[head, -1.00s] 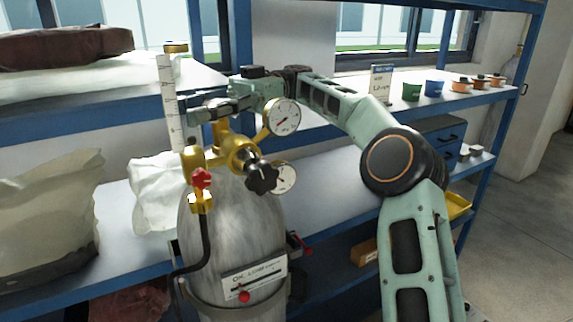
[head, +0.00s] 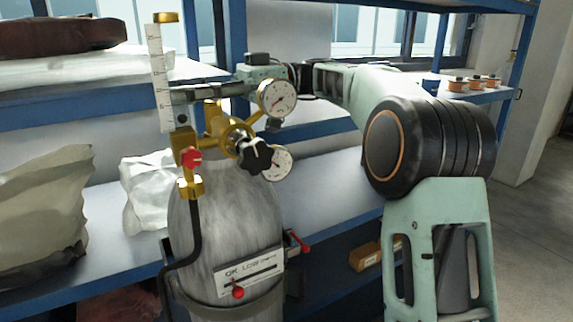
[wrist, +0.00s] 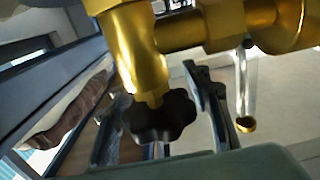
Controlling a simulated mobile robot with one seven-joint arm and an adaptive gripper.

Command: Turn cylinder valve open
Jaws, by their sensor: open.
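The grey gas cylinder (head: 225,225) stands upright in front of the shelf, with a brass valve and regulator (head: 215,125) on top. A black lobed knob (head: 254,154) faces the head camera. In the wrist view, a black lobed knob (wrist: 160,116) sits below a brass stem, close to my gripper. My gripper (head: 190,93) reaches in from the right behind the upper gauge (head: 277,98), beside the clear flow tube (head: 160,75). It is open; a dark finger shows right of the knob in the wrist view. The head view partly hides the fingertips, and contact cannot be told.
A second gauge (head: 276,163), a red knob (head: 190,158) and a black hose (head: 194,235) crowd the cylinder's front. A white bag (head: 145,190) and a larger beige bag (head: 45,220) lie left on the blue shelf. Small orange pots (head: 475,82) stand at the right.

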